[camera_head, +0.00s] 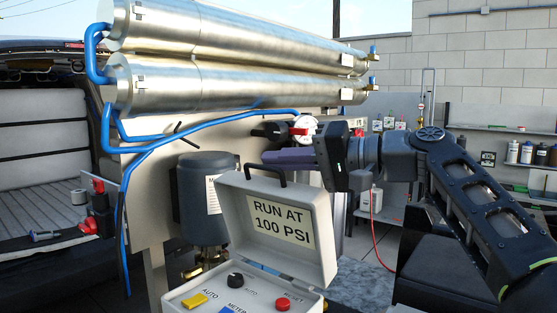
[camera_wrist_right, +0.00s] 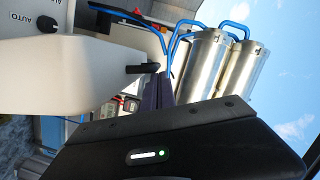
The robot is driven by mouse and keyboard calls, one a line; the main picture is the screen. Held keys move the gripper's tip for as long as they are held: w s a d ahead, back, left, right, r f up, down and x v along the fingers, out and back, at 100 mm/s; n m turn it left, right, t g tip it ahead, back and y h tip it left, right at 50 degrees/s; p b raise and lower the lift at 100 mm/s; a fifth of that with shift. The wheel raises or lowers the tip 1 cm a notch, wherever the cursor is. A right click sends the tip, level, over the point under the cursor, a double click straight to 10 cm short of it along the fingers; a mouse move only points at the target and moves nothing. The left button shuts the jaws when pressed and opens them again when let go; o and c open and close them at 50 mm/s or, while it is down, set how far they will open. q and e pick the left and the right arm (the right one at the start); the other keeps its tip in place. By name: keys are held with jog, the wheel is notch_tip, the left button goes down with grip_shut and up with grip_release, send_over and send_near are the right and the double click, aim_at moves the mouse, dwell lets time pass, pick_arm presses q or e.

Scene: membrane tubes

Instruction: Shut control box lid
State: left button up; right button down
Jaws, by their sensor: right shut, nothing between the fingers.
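The control box (camera_head: 240,295) stands at the bottom middle of the head view, with a knob, a yellow switch and a red button on its panel. Its pale lid (camera_head: 238,208) is open and tilted up, with a "RUN AT 100 PSI" label and a black handle (camera_head: 277,168) on its upper edge. My right gripper (camera_head: 268,157) is shut and empty beside the handle at the lid's top. In the right wrist view the lid (camera_wrist_right: 75,75) and handle (camera_wrist_right: 141,69) are close to the fingertips (camera_wrist_right: 157,80). Contact cannot be told. My left gripper is out of view.
Two steel membrane tubes (camera_head: 230,85) with blue hoses run above the box. A dark motor (camera_head: 203,185) stands left behind the lid. A red-handled valve (camera_head: 100,205) is at the left, and shelves with bottles (camera_head: 520,150) are at the right.

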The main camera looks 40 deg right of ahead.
jog(key=shift+a, duration=0.1)
jog(key=shift+s+a+f+n+b, duration=0.15)
jog(key=shift+a+n+b, duration=0.05)
jog(key=shift+a+b, duration=0.2)
jog(key=shift+s+a+f+n+b, duration=0.1)
jog(key=shift+a+n+b, duration=0.1)
jog(key=shift+a+b, duration=0.15)
jog(key=s+a+f+n+h+b, duration=0.2)
jog(key=a+f+n+b, duration=0.3)
jog(key=a+f+b, duration=0.4)
jog(key=s+a+f+n+h+b, duration=0.2)
jog(key=a+f+n+b, duration=0.4)
jog(key=a+f+b, duration=0.3)
jog(key=s+a+b, duration=0.1)
jog(key=b, duration=0.3)
jog(key=shift+s+f+h, duration=0.3)
jog(key=shift+s+f, duration=0.05)
jog(key=shift+f, duration=0.15)
